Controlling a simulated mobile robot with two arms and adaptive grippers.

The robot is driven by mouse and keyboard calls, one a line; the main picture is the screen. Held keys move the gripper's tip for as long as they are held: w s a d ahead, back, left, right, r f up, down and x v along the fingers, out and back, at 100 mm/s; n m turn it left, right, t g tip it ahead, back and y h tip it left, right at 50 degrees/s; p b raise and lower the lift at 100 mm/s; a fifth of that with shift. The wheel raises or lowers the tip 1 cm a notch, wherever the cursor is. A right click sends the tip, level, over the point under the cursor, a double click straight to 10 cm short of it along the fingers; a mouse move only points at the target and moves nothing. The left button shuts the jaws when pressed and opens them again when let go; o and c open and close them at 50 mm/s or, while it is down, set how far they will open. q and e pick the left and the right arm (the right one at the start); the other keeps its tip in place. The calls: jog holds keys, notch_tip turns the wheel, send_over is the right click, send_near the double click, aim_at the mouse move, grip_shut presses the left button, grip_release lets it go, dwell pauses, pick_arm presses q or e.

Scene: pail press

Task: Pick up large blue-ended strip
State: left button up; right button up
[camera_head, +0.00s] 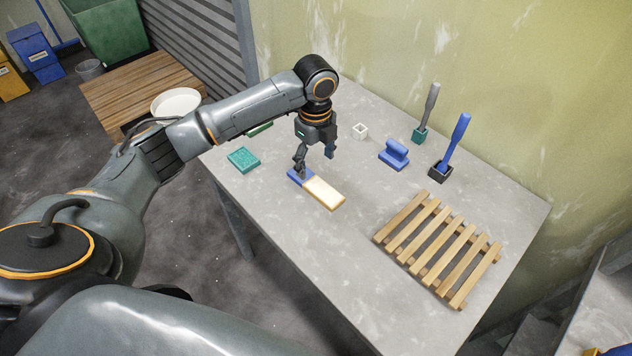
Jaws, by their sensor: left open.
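The large blue-ended strip (323,192) lies flat on the grey table. Its body is cream and its blue end points to the upper left. My left gripper (314,164) points down just above the blue end, with its fingers apart. One finger is close over the blue end and the other is to the right. I cannot tell whether the near finger touches the strip. My right gripper is not in view.
The grey table (283,230) also bears a wooden slatted rack (436,246), a green block (243,160), a small white square piece (360,131), a blue handled block (394,155) and two upright tools in holders. The table's front left is clear.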

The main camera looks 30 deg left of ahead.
aim_at(315, 184)
pick_arm(q)
notch_tip(315, 184, down, 2)
jog(key=shift+f, duration=0.25)
jog(key=shift+w+f, duration=0.15)
jog(key=shift+f, duration=0.15)
jog(key=shift+a+f+p, duration=0.1)
jog(key=shift+f+p, duration=0.5)
jog(key=shift+f, duration=0.15)
notch_tip(315, 184, down, 3)
jog(key=shift+w+a+f+p, duration=0.1)
jog(key=shift+a+f+p, duration=0.1)
jog(key=shift+p, duration=0.25)
jog(key=shift+f, duration=0.2)
jog(key=shift+d, duration=0.1)
jog(key=shift+r, duration=0.1)
jog(key=c, duration=1.4)
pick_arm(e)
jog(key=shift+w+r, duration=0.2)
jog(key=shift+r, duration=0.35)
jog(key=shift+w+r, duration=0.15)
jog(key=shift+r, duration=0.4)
